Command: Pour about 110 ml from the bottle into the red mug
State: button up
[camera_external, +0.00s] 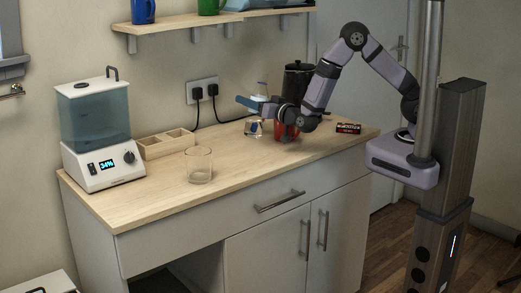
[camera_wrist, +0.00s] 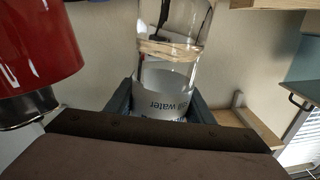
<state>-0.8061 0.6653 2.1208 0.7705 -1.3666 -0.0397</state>
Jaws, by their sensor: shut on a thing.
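My gripper (camera_external: 264,107) is low over the right part of the counter. In the wrist view its fingers are closed on both sides of a clear bottle (camera_wrist: 168,72) with a pale label reading "water". The bottle is partly hidden in the external view, and I cannot tell its tilt or liquid level surely. The red mug (camera_external: 287,131) shows as a red patch just below my gripper, mostly covered by it. A large red object (camera_wrist: 38,45) with a shiny dark end is at the top left of the wrist view; I cannot tell whether it is the mug.
A clear glass (camera_external: 199,166) stands at the counter's front middle. A dispenser (camera_external: 96,135) reading 34% and a wooden tray (camera_external: 165,144) are at the left. A dark canister (camera_external: 298,79) stands behind my gripper, and a small dark box (camera_external: 348,128) lies at the right. A shelf (camera_external: 215,20) hangs above.

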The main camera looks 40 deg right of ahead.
jog(key=shift+f+n+g, duration=0.3)
jog(key=shift+f+n, duration=0.6)
jog(key=shift+n, duration=0.3)
dwell(1.3)
